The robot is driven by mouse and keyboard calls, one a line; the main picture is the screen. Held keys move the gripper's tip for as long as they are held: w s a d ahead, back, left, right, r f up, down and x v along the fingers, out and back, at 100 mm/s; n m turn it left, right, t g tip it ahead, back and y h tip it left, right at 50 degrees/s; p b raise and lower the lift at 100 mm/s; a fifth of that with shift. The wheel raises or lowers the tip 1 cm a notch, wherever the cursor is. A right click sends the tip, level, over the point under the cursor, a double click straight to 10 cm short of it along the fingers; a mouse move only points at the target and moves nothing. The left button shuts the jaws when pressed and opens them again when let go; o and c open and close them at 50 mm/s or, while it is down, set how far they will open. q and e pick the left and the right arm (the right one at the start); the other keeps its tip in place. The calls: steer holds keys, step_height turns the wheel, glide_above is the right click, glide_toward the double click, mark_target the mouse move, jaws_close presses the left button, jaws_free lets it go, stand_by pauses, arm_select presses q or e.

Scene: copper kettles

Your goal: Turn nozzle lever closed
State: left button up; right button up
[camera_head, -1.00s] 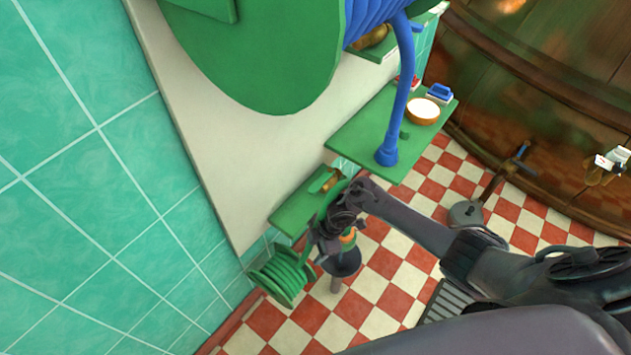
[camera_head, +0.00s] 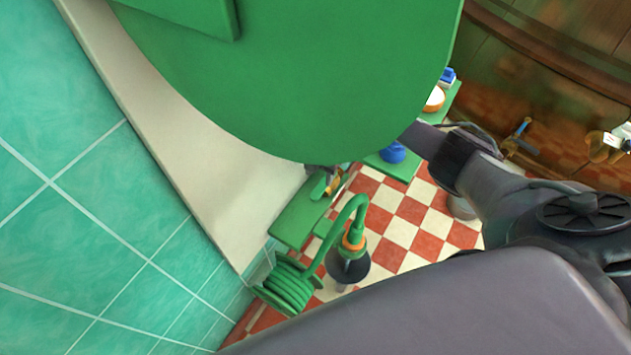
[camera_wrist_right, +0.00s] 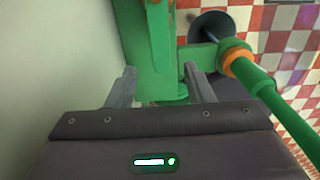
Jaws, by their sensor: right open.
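A green lever-like piece (camera_head: 318,186) sits beside a brass fitting (camera_head: 333,185) on a small green wall shelf (camera_head: 295,220). I cannot tell for certain whether it is the nozzle lever. A green hose (camera_head: 358,210) with an orange collar (camera_head: 353,243) stands over a dark funnel-shaped piece (camera_head: 348,268). The collar also shows in the right wrist view (camera_wrist_right: 235,60), right of my fingers. My right gripper (camera_wrist_right: 162,88) is open, its two fingers apart with green parts beyond and between them. My left gripper is not in view.
The big green disc (camera_head: 300,80) fills the upper middle. A coiled green hose (camera_head: 287,287) hangs by the tiled wall (camera_head: 90,230). A blue hose end (camera_head: 392,152) and a white bowl (camera_head: 434,99) are behind. The checkered floor (camera_head: 410,215) shows below.

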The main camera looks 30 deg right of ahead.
mark_target(319, 190)
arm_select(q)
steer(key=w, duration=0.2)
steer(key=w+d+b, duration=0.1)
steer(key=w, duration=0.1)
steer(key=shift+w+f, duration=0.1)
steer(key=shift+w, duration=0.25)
arm_select(e)
step_height(319, 190, down, 6)
steer(key=shift+s+f, duration=0.1)
steer(key=shift+f, duration=0.05)
jaws_close()
